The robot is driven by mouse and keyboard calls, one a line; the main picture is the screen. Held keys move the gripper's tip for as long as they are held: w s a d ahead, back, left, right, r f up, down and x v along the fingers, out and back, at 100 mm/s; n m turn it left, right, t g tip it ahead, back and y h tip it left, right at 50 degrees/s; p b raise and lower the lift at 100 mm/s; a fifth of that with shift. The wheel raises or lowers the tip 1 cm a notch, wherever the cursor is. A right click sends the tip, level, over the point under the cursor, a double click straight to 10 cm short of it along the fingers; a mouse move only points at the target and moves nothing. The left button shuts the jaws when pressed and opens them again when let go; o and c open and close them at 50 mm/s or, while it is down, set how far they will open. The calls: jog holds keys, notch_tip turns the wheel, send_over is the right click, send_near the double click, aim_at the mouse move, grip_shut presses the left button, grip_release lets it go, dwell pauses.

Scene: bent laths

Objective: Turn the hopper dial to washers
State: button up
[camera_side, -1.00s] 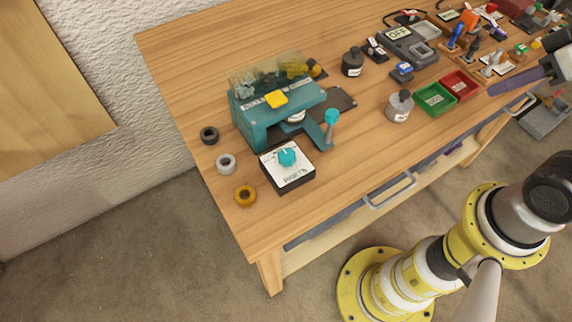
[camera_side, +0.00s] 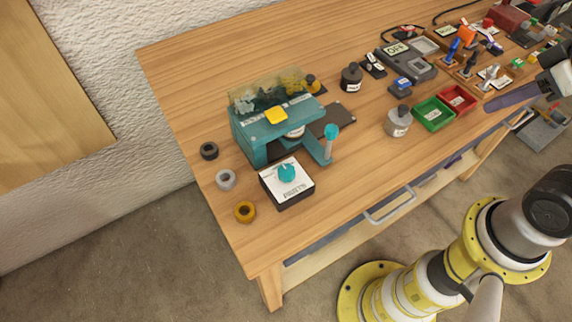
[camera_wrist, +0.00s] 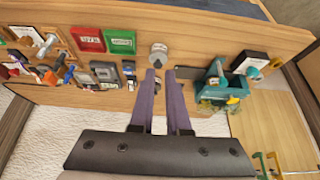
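The hopper dial (camera_side: 287,173) is a teal knob on top of a white-faced box (camera_side: 292,188) marked "PARTS", near the table's front left. Its setting is too small to read. Behind it stands the teal hopper machine (camera_side: 255,150) with a clear bin of dark and yellow pieces. In the wrist view the dial (camera_wrist: 253,72) and machine (camera_wrist: 217,88) lie right of my fingers. My gripper (camera_wrist: 161,73) has two purple fingers with a gap between them and nothing held. In the side view its purple finger (camera_side: 512,96) is at the far right, well away from the dial.
Dark, grey and yellow rings (camera_side: 245,212) lie left of the dial box. A grey weight (camera_side: 398,122), a green tray (camera_side: 433,112) and a red tray (camera_side: 457,98) stand farther right. The table between weight and lever is clear.

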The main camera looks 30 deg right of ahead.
jog(key=shift+o, duration=1.1)
jog(key=shift+r, duration=0.35)
jog(key=o, duration=0.5)
jog(key=shift+n, duration=0.8)
jog(key=r, duration=0.1)
jog(key=w+r, duration=0.2)
jog(key=shift+w+a+r, duration=0.1)
jog(key=shift+a+r, duration=0.15)
jog(key=shift+r, duration=0.05)
jog(key=shift+o, duration=0.5)
jog(key=shift+n+g+y, duration=0.3)
jog(key=shift+n+g, duration=0.1)
jog(key=shift+n, duration=0.5)
jog(key=w+a+r, duration=0.1)
jog(key=w, duration=0.1)
jog(key=w+a+r, duration=0.1)
jog(key=w, duration=0.1)
jog(key=shift+a+r, duration=0.1)
jog(key=shift+r, duration=0.3)
jog(key=n+g, duration=0.5)
jog(key=n, duration=0.4)
send_over(286, 170)
notch_tip(286, 170, down, 9)
notch_tip(286, 170, down, 13)
jog(key=shift+f, duration=0.15)
